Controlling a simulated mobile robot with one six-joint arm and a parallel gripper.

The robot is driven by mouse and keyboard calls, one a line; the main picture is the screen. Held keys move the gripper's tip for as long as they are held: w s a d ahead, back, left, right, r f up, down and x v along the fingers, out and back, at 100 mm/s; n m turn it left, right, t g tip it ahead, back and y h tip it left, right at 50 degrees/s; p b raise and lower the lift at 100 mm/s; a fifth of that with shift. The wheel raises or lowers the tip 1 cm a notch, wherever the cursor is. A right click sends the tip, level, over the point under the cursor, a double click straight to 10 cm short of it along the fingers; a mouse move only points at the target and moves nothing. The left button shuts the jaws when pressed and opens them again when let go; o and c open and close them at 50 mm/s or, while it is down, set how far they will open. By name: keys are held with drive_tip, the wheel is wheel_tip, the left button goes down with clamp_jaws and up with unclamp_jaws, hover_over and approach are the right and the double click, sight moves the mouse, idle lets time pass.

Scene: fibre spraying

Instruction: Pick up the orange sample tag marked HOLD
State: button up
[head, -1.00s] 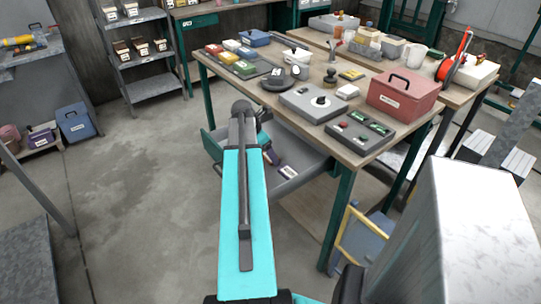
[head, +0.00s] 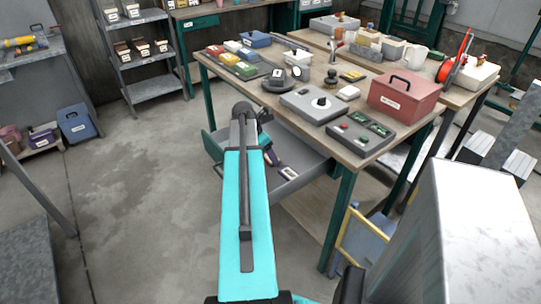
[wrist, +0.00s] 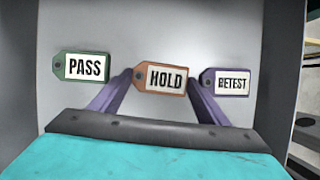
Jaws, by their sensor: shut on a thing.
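The orange HOLD tag (wrist: 166,79) is in the middle of the wrist view, its label facing the camera. The purple fingers of my gripper (wrist: 160,76) reach its left and right edges, and it is shut on the tag. A green PASS tag (wrist: 82,67) lies to the left and a purple RETEST tag (wrist: 228,83) to the right, close beside the right finger. In the head view my arm reaches into the open grey drawer (head: 303,180) under the workbench; the HOLD tag is hidden there.
The workbench (head: 305,107) overhangs the drawer's back and carries a red box (head: 403,95), a grey control box (head: 319,103) and a switch panel (head: 361,134). The floor left of my arm is clear.

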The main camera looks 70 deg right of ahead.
drive_tip(key=shift+r, duration=0.15)
wheel_tip(320, 180, up, 10)
drive_tip(key=b, duration=0.1)
idle(0.6)
idle(0.5)
